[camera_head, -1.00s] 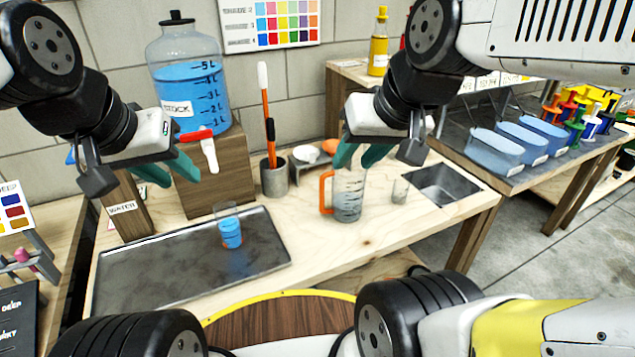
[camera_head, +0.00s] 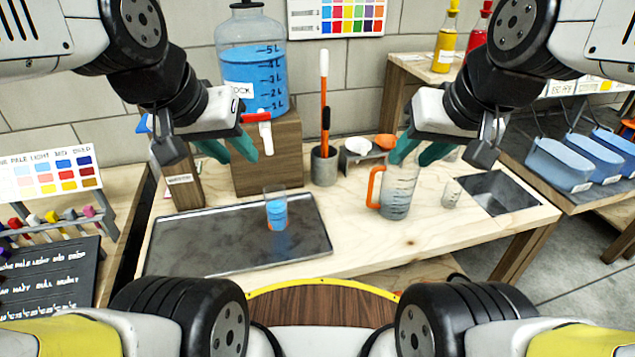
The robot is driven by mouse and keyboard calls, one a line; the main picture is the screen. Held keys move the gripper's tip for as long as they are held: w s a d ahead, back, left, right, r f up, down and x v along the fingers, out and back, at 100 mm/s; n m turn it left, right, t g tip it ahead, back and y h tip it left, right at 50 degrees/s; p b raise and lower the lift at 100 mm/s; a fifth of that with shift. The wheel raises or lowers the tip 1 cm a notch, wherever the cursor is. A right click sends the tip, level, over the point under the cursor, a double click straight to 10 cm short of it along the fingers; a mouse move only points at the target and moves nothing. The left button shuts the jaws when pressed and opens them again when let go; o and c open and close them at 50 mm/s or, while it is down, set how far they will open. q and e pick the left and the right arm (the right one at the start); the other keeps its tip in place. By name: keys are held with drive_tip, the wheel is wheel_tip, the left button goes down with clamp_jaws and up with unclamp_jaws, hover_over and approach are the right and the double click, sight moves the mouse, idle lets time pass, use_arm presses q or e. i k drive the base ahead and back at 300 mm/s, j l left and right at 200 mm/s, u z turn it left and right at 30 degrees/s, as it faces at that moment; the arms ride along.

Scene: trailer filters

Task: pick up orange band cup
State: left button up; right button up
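A small clear cup (camera_head: 276,212) with blue liquid stands upright on the dark metal tray (camera_head: 190,252). A clear graduated jug (camera_head: 398,190) with an orange handle stands to the right on the wooden bench. My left gripper (camera_head: 234,156) is open and empty, up and left of the cup in the picture, in front of the wooden block. My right gripper (camera_head: 411,160) is open and empty; its teal fingers overlap the top of the jug in the picture. I cannot tell whether they touch it.
A stock jar (camera_head: 252,65) with a red-handled tap sits on a wooden block (camera_head: 283,150). Bare bench lies between tray and jug.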

sight(275, 193)
drive_tip(key=k+j+u, duration=0.15)
drive_tip(key=u, duration=0.2)
drive_tip(key=k+j+u, duration=0.1)
drive_tip(key=j+u, duration=0.2)
drive_tip(key=k+j+u, duration=0.1)
drive_tip(key=j+u, duration=0.25)
